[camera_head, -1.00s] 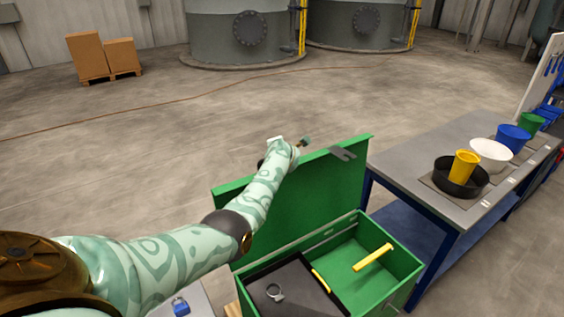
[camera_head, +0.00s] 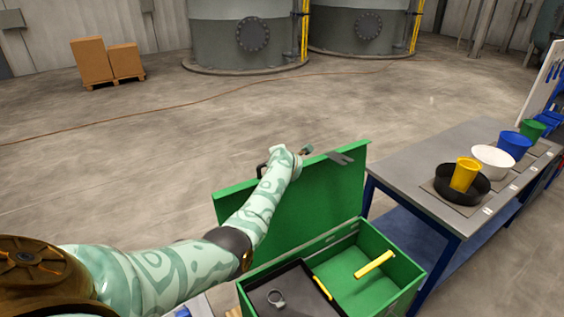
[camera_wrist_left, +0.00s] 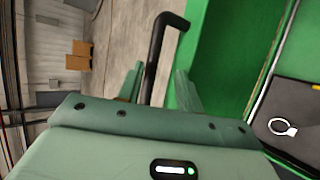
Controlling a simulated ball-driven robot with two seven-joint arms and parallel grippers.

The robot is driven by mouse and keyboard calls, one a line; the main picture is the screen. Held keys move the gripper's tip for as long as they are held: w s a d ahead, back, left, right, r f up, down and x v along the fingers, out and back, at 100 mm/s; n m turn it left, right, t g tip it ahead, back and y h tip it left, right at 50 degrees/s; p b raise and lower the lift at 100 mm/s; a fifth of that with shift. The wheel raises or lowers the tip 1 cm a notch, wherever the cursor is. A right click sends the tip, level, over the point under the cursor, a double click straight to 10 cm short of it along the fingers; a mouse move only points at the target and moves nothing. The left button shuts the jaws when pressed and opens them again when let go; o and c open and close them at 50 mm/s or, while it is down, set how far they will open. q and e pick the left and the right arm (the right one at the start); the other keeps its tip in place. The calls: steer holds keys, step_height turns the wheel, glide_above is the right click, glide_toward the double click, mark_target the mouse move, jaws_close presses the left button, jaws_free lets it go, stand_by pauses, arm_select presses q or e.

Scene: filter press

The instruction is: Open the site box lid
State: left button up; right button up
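The green site box (camera_head: 408,262) stands open at the lower middle of the head view. Its green lid (camera_head: 335,195) stands up, roughly upright, at the back. A black bar handle (camera_wrist_left: 157,55) on the lid's outer side shows in the left wrist view. My left gripper (camera_wrist_left: 158,72) has its fingers apart, one on either side of the handle, with visible gaps. In the head view my left gripper (camera_head: 305,151) is at the lid's upper edge, and my forearm hides part of the lid. My right gripper is not in view.
A dark tray (camera_head: 264,287) with a ring-shaped item (camera_head: 276,298) and a yellow bar (camera_head: 374,264) are in the box. A workbench (camera_head: 410,165) with a black pan (camera_head: 447,187) and several cups stands close on the right. The floor behind the lid is clear.

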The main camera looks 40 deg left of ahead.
arm_select(q)
steer(key=p+v, duration=0.3)
steer(key=v, duration=1.1)
steer(key=shift+s+d+r, duration=0.15)
steer(key=shift+s+r, duration=0.1)
steer(key=shift+r, duration=0.05)
